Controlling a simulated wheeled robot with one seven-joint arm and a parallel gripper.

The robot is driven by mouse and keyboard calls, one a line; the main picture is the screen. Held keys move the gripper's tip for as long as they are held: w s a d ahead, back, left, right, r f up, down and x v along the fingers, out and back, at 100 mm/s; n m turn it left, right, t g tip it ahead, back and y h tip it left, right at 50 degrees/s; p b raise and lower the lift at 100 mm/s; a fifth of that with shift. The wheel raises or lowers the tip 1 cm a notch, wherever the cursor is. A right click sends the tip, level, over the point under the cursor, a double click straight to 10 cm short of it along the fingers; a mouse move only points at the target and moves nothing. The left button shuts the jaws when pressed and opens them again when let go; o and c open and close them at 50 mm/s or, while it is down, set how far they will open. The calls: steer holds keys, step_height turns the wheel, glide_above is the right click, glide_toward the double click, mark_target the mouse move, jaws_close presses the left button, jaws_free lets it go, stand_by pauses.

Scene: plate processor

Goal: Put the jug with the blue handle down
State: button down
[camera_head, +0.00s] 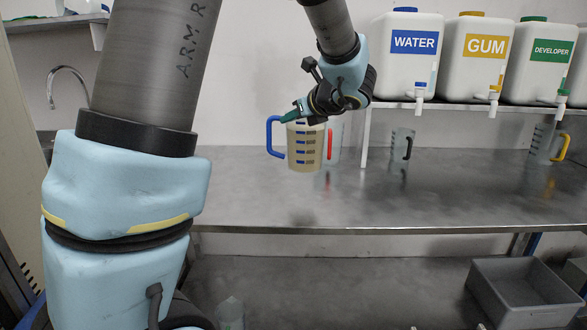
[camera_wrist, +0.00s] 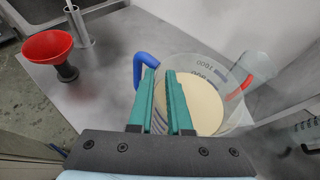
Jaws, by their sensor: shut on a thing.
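The jug with the blue handle (camera_head: 304,150) is clear with blue markings and holds a cream-coloured liquid. In the head view it hangs upright, apparently above the steel table (camera_head: 260,205); the exact gap to the surface is hard to judge. My gripper (camera_head: 290,116) is shut on the jug near its rim on the handle side. In the wrist view the green fingers (camera_wrist: 166,78) cross the rim, with the blue handle (camera_wrist: 143,66) at their left and the liquid (camera_wrist: 203,108) visible inside.
A jug with a red handle (camera_head: 336,142) stands close behind it, to the right. Jugs with a black handle (camera_head: 402,146) and a yellow handle (camera_head: 545,144) stand farther right. A red funnel (camera_wrist: 48,46) is in the wrist view. The front table is clear.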

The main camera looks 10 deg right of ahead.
mark_target(296, 151)
steer(key=shift+f+p, duration=0.4)
steer(key=shift+f, duration=4.2)
steer(key=c, duration=0.8)
jaws_free()
steer(key=shift+c, duration=0.2)
